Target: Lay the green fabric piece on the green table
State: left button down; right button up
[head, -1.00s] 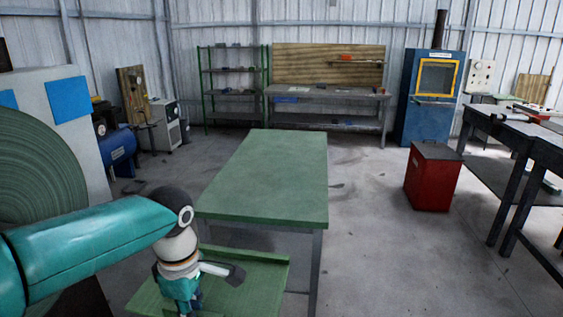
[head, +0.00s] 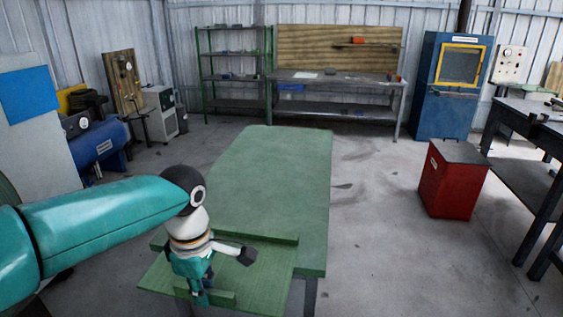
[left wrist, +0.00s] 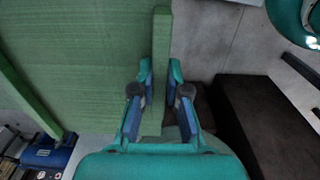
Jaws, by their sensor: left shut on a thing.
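The green fabric piece (head: 268,262) looks like a flat, stiff green panel with a raised strip along two opposite edges. My left gripper (head: 205,293) is shut on its near strip in the head view. In the left wrist view, the fingers of the left gripper (left wrist: 160,78) sit on both sides of that strip of the fabric piece (left wrist: 95,60). The green table (head: 280,175) stands just ahead, its top bare. In the head view the piece overlaps the table's near left part; I cannot tell if it touches the top. My right gripper is not in view.
A red bin (head: 450,185) stands on the floor right of the table. A dark workbench (head: 535,160) is at the right edge. A blue compressor (head: 97,145) stands at the left. Shelves (head: 232,72) and a bench (head: 335,85) line the back. Floor between table and bin is clear.

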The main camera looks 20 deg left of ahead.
aim_at(282, 213)
jog(key=i, duration=1.55)
jog(key=u, duration=0.1)
